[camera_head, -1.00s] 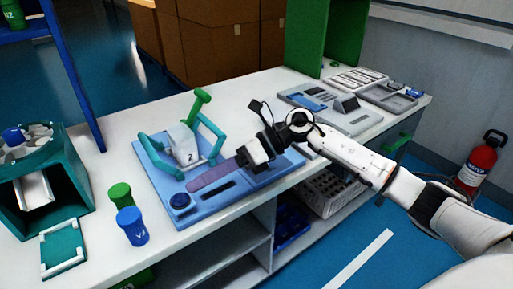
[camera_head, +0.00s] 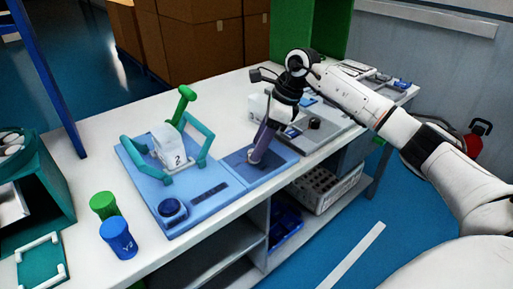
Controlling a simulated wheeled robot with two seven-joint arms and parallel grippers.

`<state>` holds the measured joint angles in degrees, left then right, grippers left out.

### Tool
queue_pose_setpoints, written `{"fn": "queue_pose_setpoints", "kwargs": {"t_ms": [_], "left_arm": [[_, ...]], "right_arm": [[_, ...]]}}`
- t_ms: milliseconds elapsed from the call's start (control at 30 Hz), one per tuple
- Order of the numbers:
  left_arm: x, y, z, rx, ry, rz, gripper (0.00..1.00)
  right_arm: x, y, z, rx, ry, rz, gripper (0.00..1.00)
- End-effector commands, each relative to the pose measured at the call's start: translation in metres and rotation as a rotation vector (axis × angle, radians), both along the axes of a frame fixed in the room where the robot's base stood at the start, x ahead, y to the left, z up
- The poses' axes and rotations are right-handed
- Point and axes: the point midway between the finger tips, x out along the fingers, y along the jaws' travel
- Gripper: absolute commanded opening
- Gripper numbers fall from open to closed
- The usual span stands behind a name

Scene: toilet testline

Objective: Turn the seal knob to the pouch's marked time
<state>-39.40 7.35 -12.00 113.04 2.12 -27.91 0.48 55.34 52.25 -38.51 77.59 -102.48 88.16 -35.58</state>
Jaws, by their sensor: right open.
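The seal knob (camera_head: 171,208), round and dark blue, sits at the front left corner of a light blue sealer base (camera_head: 205,207). Its pointer setting is too small to read. A white pouch-like piece (camera_head: 168,150) marked "2" stands upright between teal arms under a green handle (camera_head: 182,104). My right gripper (camera_head: 268,143) is open over the right part of the base, apart from the knob. A purple bar-like part reaches down from it towards the dark blue pad (camera_head: 240,163); I cannot tell whether the bar is a finger. My left gripper is out of view.
A teal machine (camera_head: 48,190) is at the far left. A grey device (camera_head: 322,127) lies beyond my right gripper. The white table in front of the jars is partly clear.

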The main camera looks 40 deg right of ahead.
Motion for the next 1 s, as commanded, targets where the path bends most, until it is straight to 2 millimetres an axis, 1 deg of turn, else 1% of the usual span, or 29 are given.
{"fn": "queue_pose_setpoints", "kwargs": {"t_ms": [33, 200, 467, 500, 567, 700, 733, 1000], "left_arm": [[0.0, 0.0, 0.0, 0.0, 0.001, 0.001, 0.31], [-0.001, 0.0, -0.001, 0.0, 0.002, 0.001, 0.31], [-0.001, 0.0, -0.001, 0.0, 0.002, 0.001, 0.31], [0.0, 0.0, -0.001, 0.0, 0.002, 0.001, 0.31], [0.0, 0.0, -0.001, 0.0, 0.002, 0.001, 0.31], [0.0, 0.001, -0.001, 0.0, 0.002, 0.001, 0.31], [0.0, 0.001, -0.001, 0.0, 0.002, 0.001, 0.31], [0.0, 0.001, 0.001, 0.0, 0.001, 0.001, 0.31]], "right_arm": [[0.001, 0.002, -0.007, 0.001, 0.002, 0.0, 0.47], [0.005, 0.006, -0.017, 0.001, 0.0, 0.001, 0.47], [0.005, 0.006, -0.018, 0.001, -0.001, 0.001, 0.47], [0.005, 0.006, -0.018, 0.001, -0.001, 0.001, 0.44], [0.005, 0.006, -0.018, 0.001, -0.001, 0.001, 0.33], [0.005, 0.006, -0.018, 0.001, -0.002, 0.001, 0.1], [0.005, 0.006, -0.018, 0.001, -0.002, 0.001, 0.06], [0.005, 0.006, -0.017, 0.0, -0.001, -0.025, 0.06]]}}
